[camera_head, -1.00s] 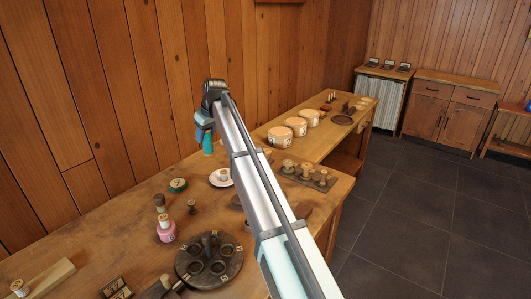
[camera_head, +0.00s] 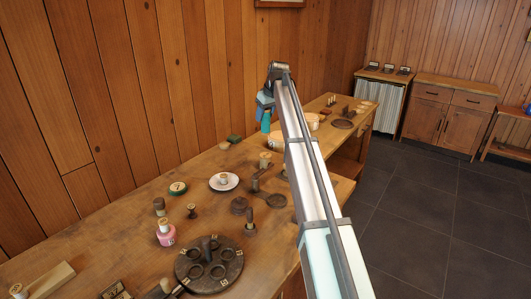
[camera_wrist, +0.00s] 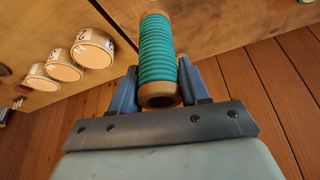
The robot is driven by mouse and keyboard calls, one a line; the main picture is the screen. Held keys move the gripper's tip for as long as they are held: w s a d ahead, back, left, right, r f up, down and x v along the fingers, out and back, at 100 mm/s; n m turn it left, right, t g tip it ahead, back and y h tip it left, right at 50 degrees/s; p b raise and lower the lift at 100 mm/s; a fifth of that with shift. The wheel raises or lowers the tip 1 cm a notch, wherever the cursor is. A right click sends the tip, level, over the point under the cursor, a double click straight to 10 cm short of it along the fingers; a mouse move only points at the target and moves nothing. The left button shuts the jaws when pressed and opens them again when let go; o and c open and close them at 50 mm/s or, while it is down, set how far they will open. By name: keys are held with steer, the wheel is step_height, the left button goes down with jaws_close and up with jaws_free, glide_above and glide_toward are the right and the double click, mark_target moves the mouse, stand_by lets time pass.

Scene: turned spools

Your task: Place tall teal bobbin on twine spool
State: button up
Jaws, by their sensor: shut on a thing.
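The tall teal bobbin (camera_head: 266,123) hangs from my gripper (camera_head: 266,106) above the back of the workbench. In the wrist view the teal-wound bobbin (camera_wrist: 157,50) sits between the two blue fingers, which are shut on it, with its pale wooden end and hole toward the camera. Another small pale spool (camera_head: 223,178) stands on a white saucer. I cannot tell for certain which of these is the twine spool.
A dark round rack (camera_head: 232,271) with rings and an upright peg lies at the front. Round pale boxes (camera_wrist: 92,48) show in the wrist view. Small dark pieces lie mid-bench.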

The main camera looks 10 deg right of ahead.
mark_target(268, 125)
steer(key=shift+s+f, duration=0.15)
steer(key=shift+f, duration=4.8)
steer(key=shift+f, duration=0.15)
steer(key=o, duration=1.1)
steer(key=shift+c, duration=0.2)
steer(key=v, duration=1.2)
